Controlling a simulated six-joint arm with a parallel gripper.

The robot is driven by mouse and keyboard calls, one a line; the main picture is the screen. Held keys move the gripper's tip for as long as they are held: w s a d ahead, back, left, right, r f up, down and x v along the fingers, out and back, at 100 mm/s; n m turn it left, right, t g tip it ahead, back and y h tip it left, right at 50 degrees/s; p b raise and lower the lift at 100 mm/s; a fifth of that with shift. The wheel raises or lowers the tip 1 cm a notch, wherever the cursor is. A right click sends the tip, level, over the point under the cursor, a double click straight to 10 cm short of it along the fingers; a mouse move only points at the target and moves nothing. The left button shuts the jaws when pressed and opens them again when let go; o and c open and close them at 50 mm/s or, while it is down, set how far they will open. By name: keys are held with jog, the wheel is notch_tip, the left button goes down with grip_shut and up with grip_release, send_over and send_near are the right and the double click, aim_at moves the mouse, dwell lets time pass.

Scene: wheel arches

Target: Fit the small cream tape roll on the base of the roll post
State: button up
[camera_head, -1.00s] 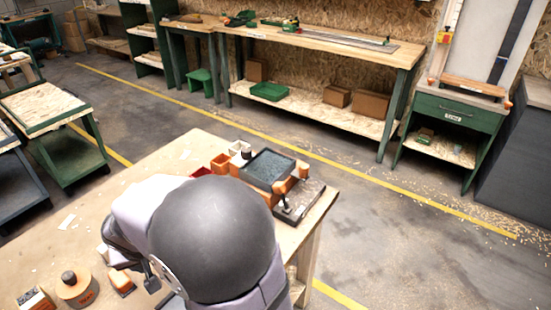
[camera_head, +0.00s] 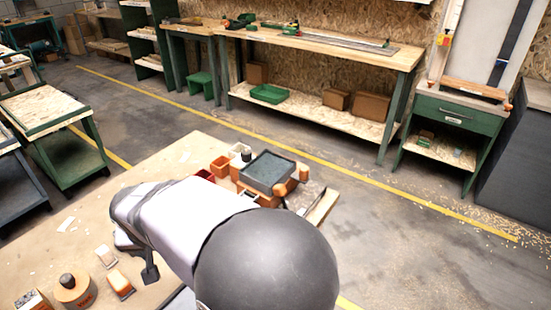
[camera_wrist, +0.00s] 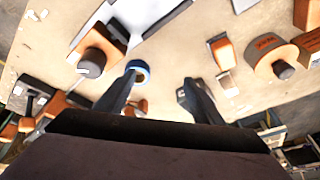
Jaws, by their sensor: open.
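My gripper (camera_wrist: 160,84) is open in the wrist view, its two dark fingers apart with bare tabletop between them. I cannot pick out the small cream tape roll with certainty. A blue ring (camera_wrist: 138,70), perhaps a roll, shows right by the left fingertip. Left of it stands an orange piece with a grey-tipped post (camera_wrist: 92,66); whether this is the roll post I cannot tell. A round tan-orange piece with a dark knob (camera_wrist: 270,55) stands right of the fingers; it also shows in the head view (camera_head: 74,292).
An orange block (camera_wrist: 222,52) and a small pale piece (camera_wrist: 228,84) lie right of the fingers. A silvery plate (camera_wrist: 122,18) lies beyond. At the table's far end are a dark tray (camera_head: 268,172) and small orange bins (camera_head: 220,166). The left tabletop (camera_head: 130,200) is mostly bare.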

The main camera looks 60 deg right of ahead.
jog(key=s+d+r+m+t+h, duration=0.1)
jog(key=s+d+r+m, duration=0.2)
jog(key=d+m, duration=0.3)
jog(key=s+d+r+m+t+h, duration=0.1)
jog(key=s+d+r+m, duration=0.3)
jog(key=d, duration=0.8)
jog(key=s+d+r+m+t+h+b, duration=0.1)
jog(key=s+d+r+m, duration=0.3)
jog(key=d+r+m, duration=0.3)
jog(key=shift+s+d+r+m, duration=0.25)
jog(key=shift+d+m, duration=0.7)
jog(key=shift+m, duration=0.25)
